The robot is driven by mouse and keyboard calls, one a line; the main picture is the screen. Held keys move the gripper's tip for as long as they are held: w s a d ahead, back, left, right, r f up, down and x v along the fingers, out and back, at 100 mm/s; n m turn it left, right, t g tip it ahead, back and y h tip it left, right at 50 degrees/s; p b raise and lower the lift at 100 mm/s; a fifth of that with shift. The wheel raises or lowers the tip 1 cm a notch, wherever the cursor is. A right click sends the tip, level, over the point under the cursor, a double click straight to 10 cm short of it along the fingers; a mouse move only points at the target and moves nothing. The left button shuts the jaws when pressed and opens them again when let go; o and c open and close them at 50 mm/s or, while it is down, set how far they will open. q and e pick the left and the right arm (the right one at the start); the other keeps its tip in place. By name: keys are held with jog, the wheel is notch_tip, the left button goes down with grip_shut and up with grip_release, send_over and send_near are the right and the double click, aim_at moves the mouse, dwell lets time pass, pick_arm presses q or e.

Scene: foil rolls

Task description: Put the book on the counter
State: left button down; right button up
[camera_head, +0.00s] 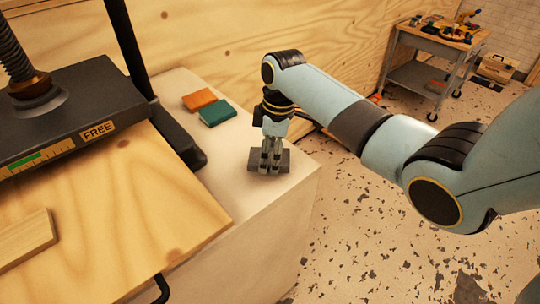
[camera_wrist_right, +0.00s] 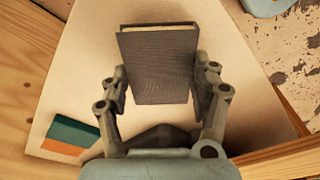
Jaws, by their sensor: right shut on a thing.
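A dark grey book (camera_head: 283,161) is held in my right gripper (camera_head: 270,160), over the right part of the pale counter (camera_head: 240,165). In the right wrist view the grey book (camera_wrist_right: 160,60) sits between the two fingers of my right gripper (camera_wrist_right: 162,85), its cream page edge showing at the top. The counter (camera_wrist_right: 75,75) lies beneath it. I cannot tell whether the book touches the counter. My left gripper does not show.
An orange book (camera_head: 199,99) and a green book (camera_head: 217,112) lie on the counter's back part. A black press (camera_head: 70,110) with a wooden board (camera_head: 130,200) stands at left. A tool cart (camera_head: 425,75) stands on the speckled floor at back right.

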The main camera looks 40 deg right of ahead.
jog(key=shift+f, duration=0.6)
jog(key=o, duration=1.2)
jog(key=shift+f, duration=0.1)
jog(key=r, duration=0.8)
jog(key=d+r, duration=0.1)
jog(key=r, duration=0.3)
jog(key=shift+s+r, duration=0.1)
jog(key=shift+s, duration=0.3)
